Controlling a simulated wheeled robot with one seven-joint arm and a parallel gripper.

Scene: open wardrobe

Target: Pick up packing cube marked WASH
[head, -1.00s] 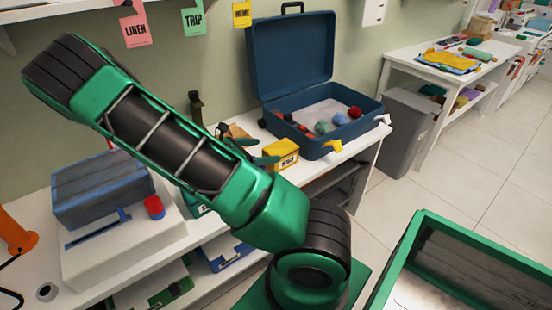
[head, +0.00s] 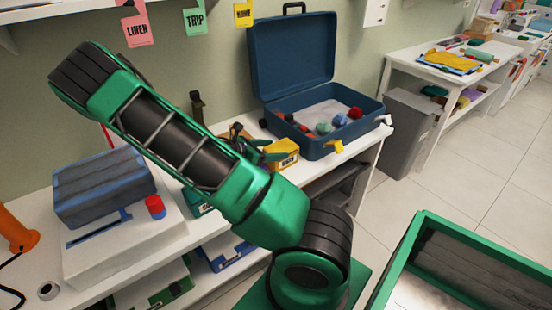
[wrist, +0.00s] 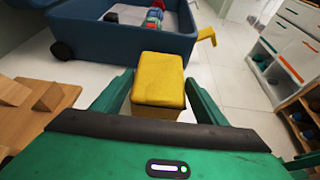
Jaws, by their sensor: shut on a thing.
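A yellow packing cube (head: 288,147) with a small dark-lettered label sits at the front left of the open blue suitcase in the head view. The lettering is too small for me to read surely. In the wrist view the yellow cube (wrist: 158,78) stands between my two green fingers. My gripper (wrist: 158,100) is shut on it. In the head view my gripper (head: 268,152) is partly hidden behind my arm, with its fingers at the cube's left side. I cannot tell whether the cube is clear of the table.
The open blue suitcase (head: 318,150) lies just behind the cube, holding several rolled items. A wooden object (wrist: 35,110) lies left of my gripper. A grey bin (head: 405,130) stands right of the table (head: 362,150). A green-rimmed crate (head: 400,262) is at the lower right.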

